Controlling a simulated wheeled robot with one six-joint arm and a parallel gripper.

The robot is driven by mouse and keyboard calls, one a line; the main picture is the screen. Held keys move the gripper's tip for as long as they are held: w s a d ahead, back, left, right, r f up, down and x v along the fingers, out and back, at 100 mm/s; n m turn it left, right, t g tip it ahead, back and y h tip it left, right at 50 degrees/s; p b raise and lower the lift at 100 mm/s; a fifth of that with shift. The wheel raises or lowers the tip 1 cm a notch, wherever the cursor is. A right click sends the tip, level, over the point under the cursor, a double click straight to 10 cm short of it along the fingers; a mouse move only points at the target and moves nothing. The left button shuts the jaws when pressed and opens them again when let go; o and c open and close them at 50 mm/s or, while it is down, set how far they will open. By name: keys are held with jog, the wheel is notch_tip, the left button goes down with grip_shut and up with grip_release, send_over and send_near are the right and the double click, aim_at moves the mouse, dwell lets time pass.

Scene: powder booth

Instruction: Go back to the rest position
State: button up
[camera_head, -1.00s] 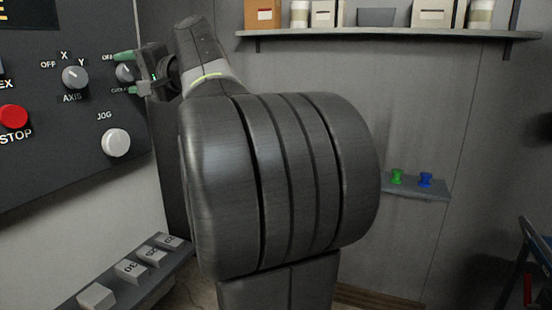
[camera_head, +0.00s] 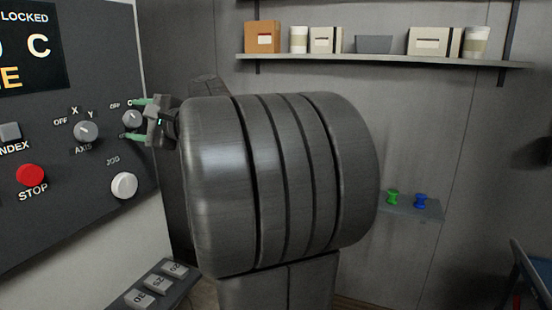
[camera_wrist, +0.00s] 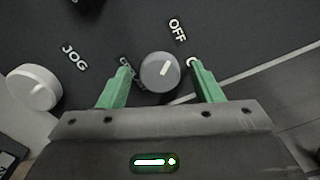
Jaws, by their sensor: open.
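My gripper (camera_head: 140,118) is at the right edge of the dark control panel (camera_head: 60,125) in the head view. Its green fingers are open and point at a grey rotary knob (camera_head: 131,119). In the wrist view the gripper (camera_wrist: 162,88) has one finger on each side of this knob (camera_wrist: 160,71), with visible gaps. I cannot tell how far the fingertips are from the panel face. The knob's white mark points toward the OFF label (camera_wrist: 177,29); the label at its lower left is partly hidden by a finger.
The panel also has a white JOG knob (camera_head: 124,186), a red STOP button (camera_head: 30,174) and an AXIS knob (camera_head: 86,131). A numbered block rack (camera_head: 150,288) stands below. A shelf (camera_head: 400,60) holds boxes and cups; a small ledge (camera_head: 412,208) holds green and blue pieces.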

jog(key=m+p, duration=0.3)
jog(key=p, duration=0.1)
jog(key=shift+r, duration=0.2)
jog(key=shift+f+m+p, duration=0.15)
jog(key=shift+m+p, duration=0.45)
jog(key=shift+p, duration=0.1)
jog(key=shift+f, duration=0.1)
jog(key=shift+f, duration=0.1)
